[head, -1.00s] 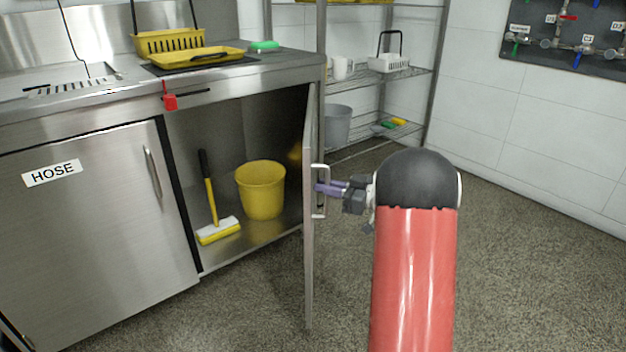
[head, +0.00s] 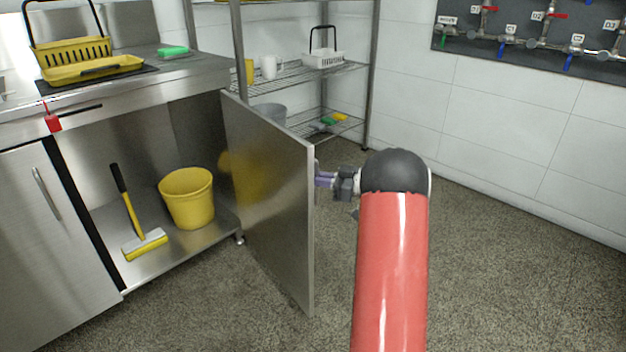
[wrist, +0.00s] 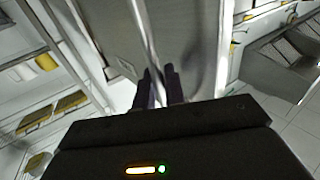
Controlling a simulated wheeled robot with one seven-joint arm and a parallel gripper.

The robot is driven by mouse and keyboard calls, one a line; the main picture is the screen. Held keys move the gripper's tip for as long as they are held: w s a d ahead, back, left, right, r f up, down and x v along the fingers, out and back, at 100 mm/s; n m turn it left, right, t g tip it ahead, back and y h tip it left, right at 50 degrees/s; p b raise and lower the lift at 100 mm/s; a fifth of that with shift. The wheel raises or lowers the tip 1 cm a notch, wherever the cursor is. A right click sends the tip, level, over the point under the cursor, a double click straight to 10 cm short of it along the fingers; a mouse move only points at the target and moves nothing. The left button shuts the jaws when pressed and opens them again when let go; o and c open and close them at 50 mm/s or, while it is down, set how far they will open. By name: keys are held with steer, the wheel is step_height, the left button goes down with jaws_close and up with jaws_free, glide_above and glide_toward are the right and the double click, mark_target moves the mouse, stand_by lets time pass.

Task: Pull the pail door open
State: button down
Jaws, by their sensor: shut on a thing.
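The pail door (head: 270,190) is a steel panel that stands wide open, swung out from the cabinet, with its inner face toward the head camera. My gripper (head: 318,179) is at the door's free edge on the far side, shut on the door handle. In the wrist view my gripper's dark fingers (wrist: 158,88) close around the bar handle (wrist: 139,18), in front of the door panel (wrist: 105,30). In the head view the door edge hides most of the handle. A yellow pail (head: 187,198) stands inside the open cabinet.
A closed cabinet door (head: 45,235) is at left. A wire shelf rack (head: 290,75) stands behind the open door. A valve panel (head: 540,40) hangs on the wall. The floor (head: 520,270) at right is clear.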

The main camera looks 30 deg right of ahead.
steer(key=shift+w, duration=0.1)
steer(key=c, duration=1.6)
jaws_free()
steer(key=shift+a, duration=0.1)
steer(key=v, duration=0.8)
